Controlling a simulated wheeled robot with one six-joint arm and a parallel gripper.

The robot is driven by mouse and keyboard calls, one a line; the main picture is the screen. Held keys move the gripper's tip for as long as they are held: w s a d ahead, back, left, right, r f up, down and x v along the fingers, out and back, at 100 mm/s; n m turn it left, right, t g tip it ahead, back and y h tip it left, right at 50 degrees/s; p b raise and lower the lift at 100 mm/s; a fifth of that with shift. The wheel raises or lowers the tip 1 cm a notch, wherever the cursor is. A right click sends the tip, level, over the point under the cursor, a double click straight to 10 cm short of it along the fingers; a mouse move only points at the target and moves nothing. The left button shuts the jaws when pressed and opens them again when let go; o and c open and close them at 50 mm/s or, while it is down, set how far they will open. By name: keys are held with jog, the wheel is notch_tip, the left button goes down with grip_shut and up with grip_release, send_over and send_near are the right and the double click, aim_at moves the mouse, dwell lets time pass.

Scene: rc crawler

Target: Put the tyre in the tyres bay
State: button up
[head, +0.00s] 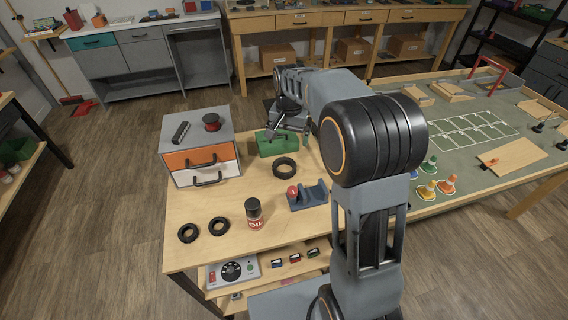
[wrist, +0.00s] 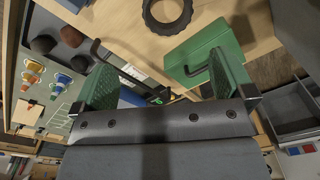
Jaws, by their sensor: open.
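A black knobbly tyre (head: 285,168) lies flat on the wooden workbench (head: 180,205), in front of the green box. Part of it also shows at the top of the wrist view (wrist: 168,14). Two smaller black tyres, a left one (head: 188,233) and a right one (head: 219,226), lie near the bench's front left. My gripper (head: 287,122) is beyond the tyre, by the green box (head: 278,143). In the wrist view my gripper (wrist: 160,68) has its green-padded fingers wide apart, with nothing held between them. I cannot make out a marked tyres bay.
A grey drawer unit (head: 201,128) with orange and white fronts stands at the bench's back left. A dark oil can (head: 254,213) and a blue stand (head: 308,197) with a red knob are nearer the front. A course table (head: 470,130) with cones lies right.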

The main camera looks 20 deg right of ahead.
notch_tip(320, 180, down, 2)
jog(key=w, duration=0.3)
send_over(286, 168)
jog(key=shift+m, duration=0.4)
notch_tip(286, 168, down, 7)
jog(key=shift+r+p, duration=0.2)
jog(key=shift+p, duration=0.1)
jog(key=shift+a+f+p, duration=0.1)
jog(key=shift+f+p, duration=0.35)
jog(key=shift+f, duration=2.55)
jog(key=c, duration=0.8)
jog(key=shift+r, duration=0.1)
